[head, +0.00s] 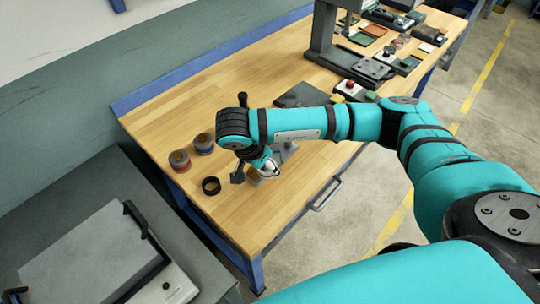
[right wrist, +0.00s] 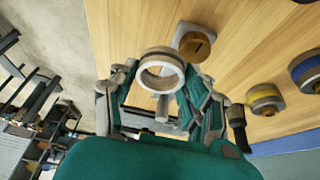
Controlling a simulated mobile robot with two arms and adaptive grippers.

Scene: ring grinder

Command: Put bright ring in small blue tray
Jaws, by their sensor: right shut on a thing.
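My right gripper (head: 262,168) hangs low over the near part of the wooden workbench (head: 205,98). In the right wrist view, the gripper (right wrist: 160,88) is shut on a bright ring (right wrist: 160,88), a pale metal ring with a darker outer band, held between the fingers. In the head view the ring is mostly hidden by the gripper; only a small pale patch shows. Several small trays lie at the far right end of the bench; I cannot surely tell which is the small blue tray. My left gripper is not in view.
Two banded round stacks (head: 179,160) (head: 204,143) stand left of my arm, and a dark ring (head: 211,186) lies near the front edge. A grey block with a brass top (right wrist: 195,43) is beside the held ring. A tall press (head: 323,30) stands farther back.

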